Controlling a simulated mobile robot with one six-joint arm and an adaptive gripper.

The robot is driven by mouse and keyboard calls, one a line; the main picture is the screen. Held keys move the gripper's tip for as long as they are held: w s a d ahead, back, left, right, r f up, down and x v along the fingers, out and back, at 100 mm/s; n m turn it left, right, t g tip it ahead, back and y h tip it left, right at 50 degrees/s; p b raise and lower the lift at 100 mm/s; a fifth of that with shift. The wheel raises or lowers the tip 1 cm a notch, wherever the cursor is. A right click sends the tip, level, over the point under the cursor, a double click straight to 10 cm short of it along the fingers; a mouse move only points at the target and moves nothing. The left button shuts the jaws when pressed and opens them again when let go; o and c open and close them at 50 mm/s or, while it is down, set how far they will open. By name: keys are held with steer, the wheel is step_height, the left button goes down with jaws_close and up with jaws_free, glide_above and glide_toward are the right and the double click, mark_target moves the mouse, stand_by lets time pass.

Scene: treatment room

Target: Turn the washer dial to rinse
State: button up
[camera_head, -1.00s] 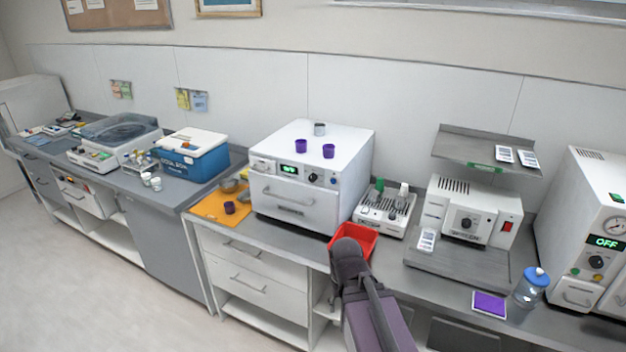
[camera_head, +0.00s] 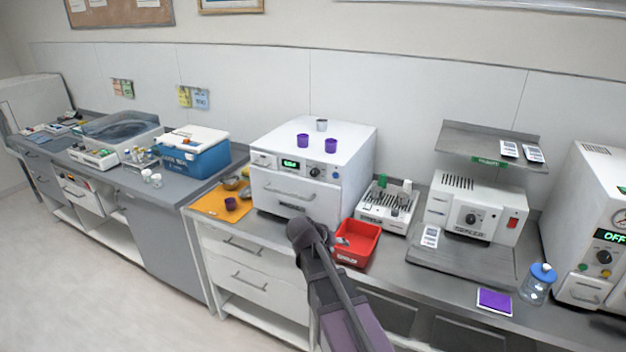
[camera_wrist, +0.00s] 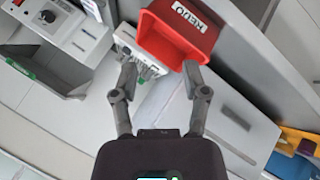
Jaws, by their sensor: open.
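No readable label marks the washer, and I cannot read a rinse mark. A white front-door machine (camera_head: 297,170) stands mid-counter with a green display and a dark dial (camera_head: 314,172) on its upper front. At the far left, a clear-lidded machine (camera_head: 118,134) has small controls on its front panel. My gripper (camera_wrist: 160,72) is open and empty in the wrist view, its fingers apart near the red bin (camera_wrist: 172,42). In the head view my arm reaches up in front of the counter, left of the bin; the fingers cannot be made out there.
The red bin (camera_head: 357,243) and a white rack unit (camera_head: 388,206) stand right of the white machine. A dial-fronted device (camera_head: 474,212), a blue-capped jar (camera_head: 538,284) and an OFF-display machine (camera_head: 590,230) are further right. Purple cups (camera_head: 331,146) stand on the white machine.

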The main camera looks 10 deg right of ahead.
steer(key=w+a+r+t+h+b, duration=0.1)
steer(key=w+a+r+t+h, duration=0.15)
steer(key=w, duration=0.35)
steer(key=w+a+r+t+h+b, duration=0.1)
steer(key=w+a+r+t, duration=0.15)
steer(key=w, duration=0.25)
steer(key=n+t+b, duration=0.1)
steer(key=n+t, duration=0.1)
steer(key=t, duration=0.2)
glide_toward(313, 174)
steer(key=v, duration=0.4)
steer(key=shift+w+a+f+h, duration=0.2)
steer(key=shift+h, duration=0.05)
steer(key=x, duration=1.4)
steer(key=shift+s, duration=0.1)
jaws_close()
